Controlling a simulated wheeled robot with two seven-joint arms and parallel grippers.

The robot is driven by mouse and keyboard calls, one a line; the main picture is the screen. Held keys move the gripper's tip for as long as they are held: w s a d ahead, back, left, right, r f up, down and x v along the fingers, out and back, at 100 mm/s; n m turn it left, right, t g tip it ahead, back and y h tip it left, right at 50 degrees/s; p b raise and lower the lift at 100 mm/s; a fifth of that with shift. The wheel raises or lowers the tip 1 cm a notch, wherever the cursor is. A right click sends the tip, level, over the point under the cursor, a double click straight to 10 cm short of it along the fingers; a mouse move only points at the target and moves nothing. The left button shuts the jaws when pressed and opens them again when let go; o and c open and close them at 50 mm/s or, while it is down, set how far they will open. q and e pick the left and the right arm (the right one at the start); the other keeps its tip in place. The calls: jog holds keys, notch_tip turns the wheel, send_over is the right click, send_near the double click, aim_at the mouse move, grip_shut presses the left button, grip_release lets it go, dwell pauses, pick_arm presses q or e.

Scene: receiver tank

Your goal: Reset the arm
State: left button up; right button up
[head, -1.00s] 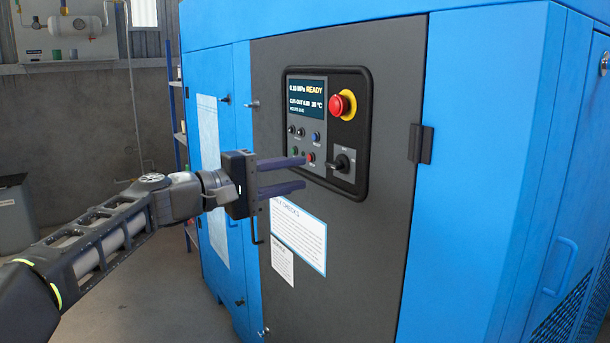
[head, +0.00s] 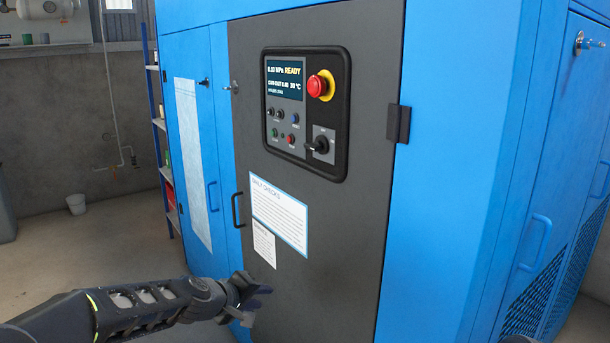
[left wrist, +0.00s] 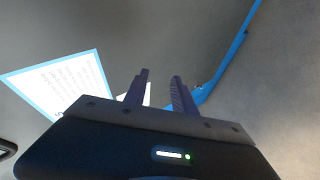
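My left arm comes in from the lower left of the head view. Its gripper (head: 262,290) is low, in front of the lower part of the dark grey door, below the paper notices. The left wrist view shows the two fingers (left wrist: 160,75) apart with nothing held between them. The fingers appear clear of the door.
The blue cabinet (head: 450,180) fills the middle and right. Its grey door (head: 365,230) carries a control panel (head: 340,100) with a red stop button (head: 318,86), a rotary switch (head: 318,146) and a door handle (head: 237,210).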

pick_arm(q)
jog(key=s+f+m+g+y, duration=0.1)
jog(key=s+f, duration=0.4)
jog(key=f, duration=0.3)
jog(key=s+f+m+g, duration=0.1)
jog(key=s+f+g, duration=0.1)
jog(key=s+f, duration=0.5)
jog(key=s+f+m+g+y, duration=0.15)
jog(key=s+f, duration=0.25)
jog(key=f, duration=0.6)
jog(key=s+d+f+m+g+h, duration=0.15)
jog(key=s+f, duration=0.25)
jog(key=s, duration=0.5)
jog(key=s+d+f+g+y, duration=0.15)
jog(key=s+f, duration=0.25)
jog(key=s, duration=0.4)
jog(key=s+d+f+m+g+h, duration=0.15)
jog(key=s+f, duration=0.25)
jog(key=s, duration=0.5)
notch_tip(320, 180, up, 18)
jog(key=p, duration=1.7)
jog(key=shift+w+a+p, duration=0.3)
jog(key=shift+w+a, duration=0.05)
jog(key=shift+w, duration=0.1)
jog(key=shift+n, duration=0.25)
